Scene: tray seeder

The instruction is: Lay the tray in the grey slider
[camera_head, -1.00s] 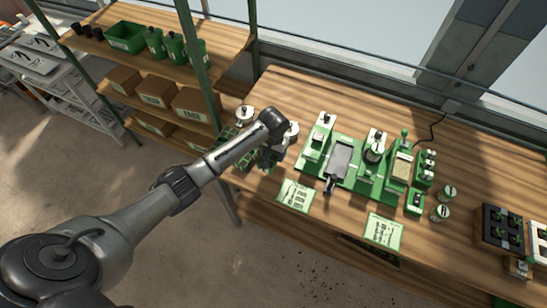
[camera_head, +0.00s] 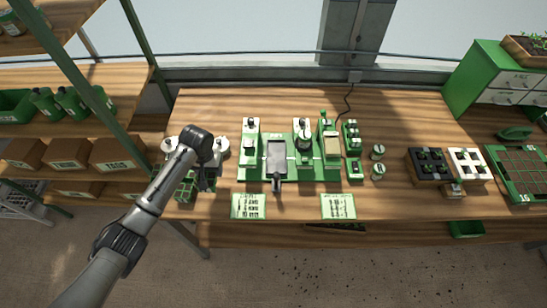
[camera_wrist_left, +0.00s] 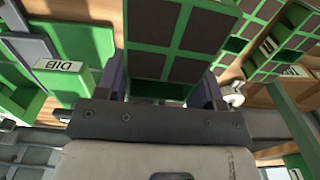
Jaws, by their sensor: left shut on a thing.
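The grey slider (camera_head: 277,158) lies in the green seeder (camera_head: 310,172) on the bench, with a dark handle at its front. My left gripper (camera_head: 209,183) is left of the seeder, beside green gridded trays (camera_head: 184,190) at the bench's left end. In the left wrist view my left gripper (camera_wrist_left: 160,88) is shut on a green tray (camera_wrist_left: 167,64) with brown cells, gripping its near edge. Another green gridded tray (camera_wrist_left: 268,42) shows to its right in that view. The held tray is mostly hidden by the gripper in the head view. My right gripper is out of view.
White-topped round items (camera_head: 221,146) stand behind my left gripper. Two printed cards (camera_head: 248,206) lie in front of the seeder. Small green pots (camera_head: 377,152) and dark and white plant trays (camera_head: 430,166) are to the right. A shelf rack (camera_head: 125,105) stands at the left.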

